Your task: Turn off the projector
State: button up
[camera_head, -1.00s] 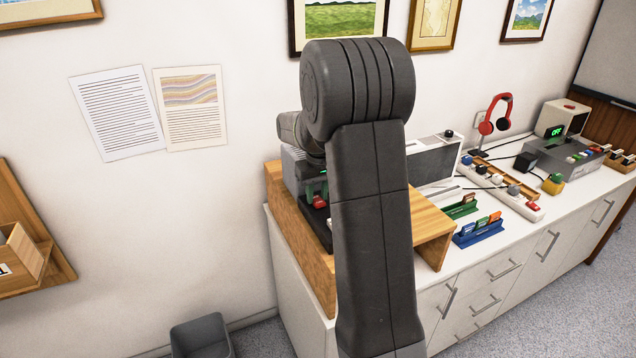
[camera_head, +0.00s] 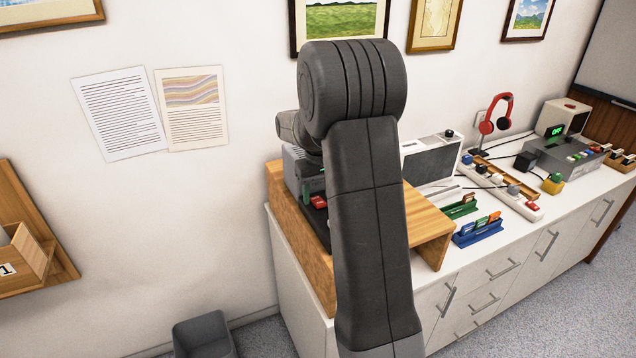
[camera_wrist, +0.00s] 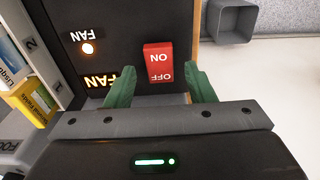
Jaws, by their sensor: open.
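In the wrist view a red rocker switch (camera_wrist: 158,62), marked ON and OFF, sits on a black panel (camera_wrist: 125,22) labelled FAN, beside a lit orange lamp (camera_wrist: 88,48). My gripper (camera_wrist: 162,86) is open and empty. Its green fingers stand on either side of the switch, near the OFF end; I cannot tell whether they touch anything. In the head view my arm hides most of the gripper and the panel, and a red switch (camera_head: 318,202) shows at the arm's left edge. I cannot identify a projector or its label for certain.
A wooden stand (camera_head: 428,232) surrounds the panel area. To its right are card holders (camera_head: 478,232), a power strip with plugs (camera_head: 500,190), red headphones (camera_head: 497,115) and a grey box with a green OFF display (camera_head: 565,155). A grey bin (camera_head: 203,335) stands on the floor.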

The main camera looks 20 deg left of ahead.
notch_tip(320, 180, up, 14)
jog(key=b, duration=0.1)
jog(key=shift+s+d+f, duration=0.15)
jog(key=shift+s+d, duration=0.1)
jog(key=shift+d, duration=0.05)
jog(key=shift+f, duration=0.15)
jog(key=f, duration=0.9)
jog(key=f+p, duration=0.1)
jog(key=f, duration=0.3)
jog(key=shift+w+a+f, duration=0.25)
jog(key=shift+a+f, duration=0.05)
jog(key=shift+f, duration=0.05)
jog(key=shift+f+b, duration=0.1)
jog(key=shift+b, duration=0.2)
jog(key=shift+r, duration=0.25)
